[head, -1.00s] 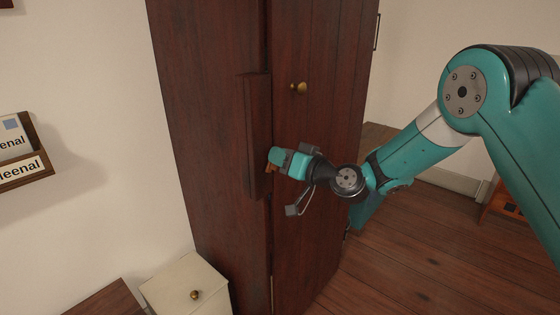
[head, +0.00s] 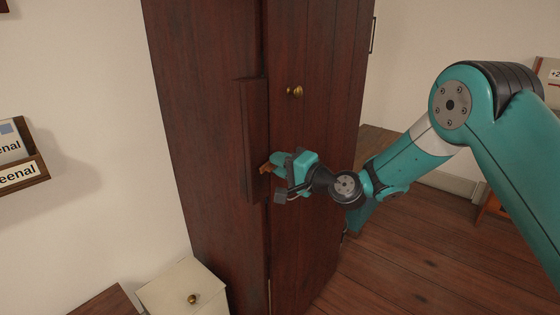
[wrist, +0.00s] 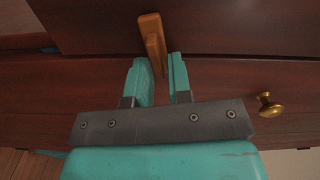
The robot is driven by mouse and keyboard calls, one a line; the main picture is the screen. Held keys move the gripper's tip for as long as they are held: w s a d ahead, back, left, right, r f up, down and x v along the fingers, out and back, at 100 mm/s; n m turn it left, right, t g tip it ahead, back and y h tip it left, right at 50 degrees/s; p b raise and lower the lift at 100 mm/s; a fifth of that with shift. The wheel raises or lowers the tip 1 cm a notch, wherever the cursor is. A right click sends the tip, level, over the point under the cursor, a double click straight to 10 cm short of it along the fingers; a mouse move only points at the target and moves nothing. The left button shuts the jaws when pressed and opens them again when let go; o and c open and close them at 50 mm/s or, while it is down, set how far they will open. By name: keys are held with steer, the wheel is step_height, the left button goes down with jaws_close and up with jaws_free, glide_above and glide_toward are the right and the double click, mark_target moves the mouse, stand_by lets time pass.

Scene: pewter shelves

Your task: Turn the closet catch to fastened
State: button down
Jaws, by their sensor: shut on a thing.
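The closet (head: 315,130) is tall dark-red wood with a brass knob (head: 295,91). Its catch (head: 265,168) is a small orange-brown wooden piece at the edge of the raised vertical strip (head: 255,125). In the wrist view the catch (wrist: 153,38) runs from the upper panel down between my fingers. My gripper (wrist: 162,65) is shut on the catch's near end. In the head view my gripper (head: 273,164) reaches it from the right, and the fingers partly hide it.
A cream cabinet (head: 180,287) with a brass knob stands at the lower left of the closet. A letter rack (head: 22,172) hangs on the left wall. The wooden floor (head: 400,265) to the right is open.

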steer(key=shift+d+f+m, duration=0.1)
steer(key=shift+f+m, duration=0.05)
steer(key=shift+m, duration=0.85)
steer(key=c, duration=1.2)
jaws_free()
steer(key=shift+c, duration=0.2)
steer(key=b+v, duration=0.7)
steer(key=v, duration=1)
